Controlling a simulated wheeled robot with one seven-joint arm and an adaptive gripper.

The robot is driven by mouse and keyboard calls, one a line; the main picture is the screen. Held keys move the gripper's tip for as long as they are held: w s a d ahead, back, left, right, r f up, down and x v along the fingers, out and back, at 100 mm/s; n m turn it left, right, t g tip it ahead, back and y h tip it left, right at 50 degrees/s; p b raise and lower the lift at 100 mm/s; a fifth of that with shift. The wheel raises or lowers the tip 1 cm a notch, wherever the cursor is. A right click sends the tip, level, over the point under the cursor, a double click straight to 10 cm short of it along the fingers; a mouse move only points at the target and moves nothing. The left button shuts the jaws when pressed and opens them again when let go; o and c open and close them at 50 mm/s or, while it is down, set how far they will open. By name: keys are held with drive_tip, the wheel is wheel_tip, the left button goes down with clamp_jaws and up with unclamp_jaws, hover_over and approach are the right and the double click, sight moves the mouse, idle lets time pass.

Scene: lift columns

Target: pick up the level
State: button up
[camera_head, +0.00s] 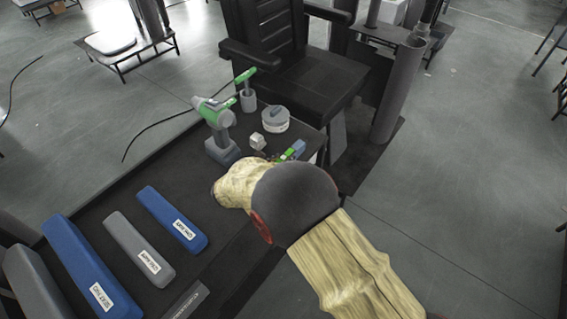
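A small green and blue bar (292,151) lies at the right edge of the dark table, just behind my arm. It may be the level, but it is partly hidden by my arm, and I cannot tell for sure. My arm reaches in from the lower right, and its bent joint and pale forearm cover part of the table. My gripper does not show; the forearm hides or carries it out of sight.
On the dark table (105,196) stand a green and grey drill (216,122), a green-handled tool (246,90), a round grey container (275,119) and a small pale block (257,141). Several blue and grey labelled pads (172,219) lie at left. A black chair (275,50) stands behind.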

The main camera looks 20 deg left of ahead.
clamp_jaws()
drive_tip(key=shift+r, duration=0.1)
